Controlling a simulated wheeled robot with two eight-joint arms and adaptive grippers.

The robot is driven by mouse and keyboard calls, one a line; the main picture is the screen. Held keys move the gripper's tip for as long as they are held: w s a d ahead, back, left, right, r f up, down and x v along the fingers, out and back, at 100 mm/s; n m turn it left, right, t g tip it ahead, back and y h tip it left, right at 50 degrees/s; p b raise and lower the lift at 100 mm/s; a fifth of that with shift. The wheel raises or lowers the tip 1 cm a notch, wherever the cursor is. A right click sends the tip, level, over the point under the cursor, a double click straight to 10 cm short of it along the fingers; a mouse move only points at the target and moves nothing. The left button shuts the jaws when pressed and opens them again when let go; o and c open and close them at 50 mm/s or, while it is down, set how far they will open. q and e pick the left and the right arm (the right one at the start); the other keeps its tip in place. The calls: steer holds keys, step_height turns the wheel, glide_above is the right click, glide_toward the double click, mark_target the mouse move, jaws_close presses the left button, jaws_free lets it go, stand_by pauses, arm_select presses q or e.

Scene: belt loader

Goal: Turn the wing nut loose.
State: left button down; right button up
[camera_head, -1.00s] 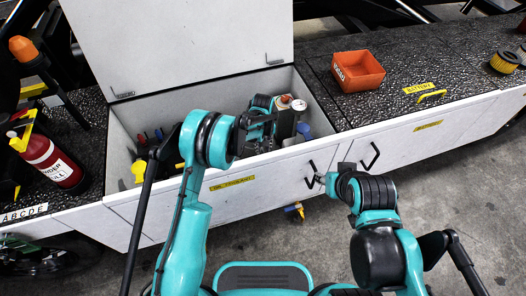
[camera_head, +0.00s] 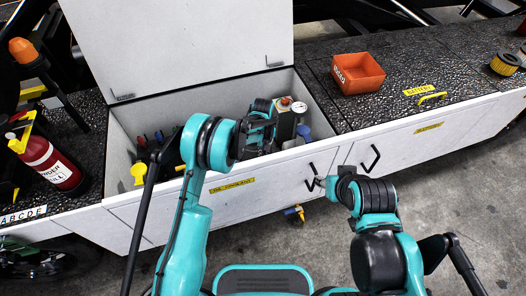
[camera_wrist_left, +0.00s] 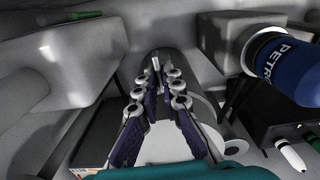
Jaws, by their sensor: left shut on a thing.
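My left gripper (camera_head: 276,118) reaches into the open compartment of the long white locker. In the left wrist view its two fingers (camera_wrist_left: 158,82) close in on a small pale upright piece, which looks like a wing of the wing nut (camera_wrist_left: 156,64). The nut sits on top of a grey rounded housing (camera_wrist_left: 172,58); its other side is hidden by the fingertips. In the head view the nut is hidden behind the gripper. My right gripper (camera_head: 318,182) is outside, by the black door handle on the locker front; its jaws are too small to judge.
The raised white lid (camera_head: 180,45) is behind the compartment. An orange bin (camera_head: 358,72) sits on the right top. A red extinguisher (camera_head: 50,165) stands at left.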

arm_select(q)
steer(key=n, duration=0.8)
steer(key=shift+s+a, duration=0.1)
steer(key=n, duration=0.5)
steer(key=shift+s+n+b, duration=0.15)
steer(key=shift+n+b, duration=0.15)
steer(key=shift+n, duration=1.8)
steer(key=c, duration=1.7)
jaws_free()
